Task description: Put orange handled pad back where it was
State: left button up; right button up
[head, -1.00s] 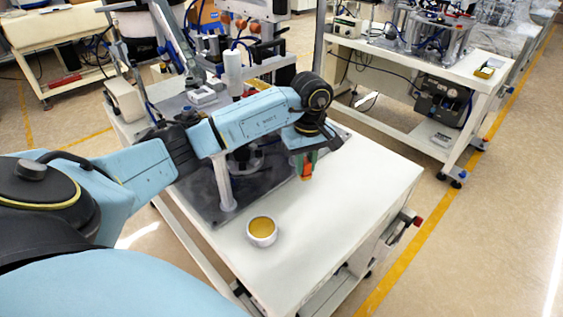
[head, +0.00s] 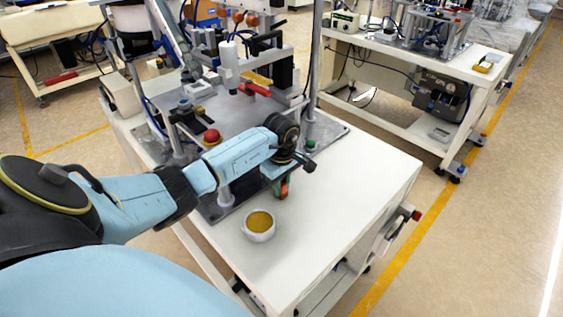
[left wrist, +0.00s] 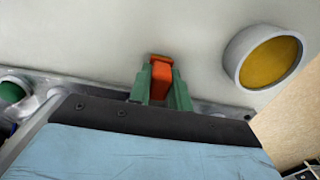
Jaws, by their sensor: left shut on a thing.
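My left gripper (head: 281,189) has green fingers shut on the orange handled pad (head: 285,193). In the left wrist view the orange handle (left wrist: 161,66) sits between the green fingers (left wrist: 161,86); the lower part of the pad is hidden. The gripper is above the white table top (head: 345,200), near the front edge of the grey machine plate. A white round bowl with a yellow-brown inside (head: 260,224) stands on the table just in front of the gripper. The bowl also shows at the upper right of the left wrist view (left wrist: 270,60). My right gripper is not in view.
The machine on its grey base plate (head: 334,131) fills the back of the table, with posts and a red button (head: 211,136). A green button (head: 310,146) is behind the gripper. The table's right side is clear. Another workbench (head: 440,70) stands at the back right.

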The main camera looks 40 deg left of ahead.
pick_arm(q)
jog(key=shift+f, duration=0.1)
jog(key=shift+f, duration=0.15)
jog(key=o, duration=0.9)
notch_tip(320, 180, up, 12)
jog(key=shift+r+p, duration=0.2)
jog(key=shift+p, duration=0.25)
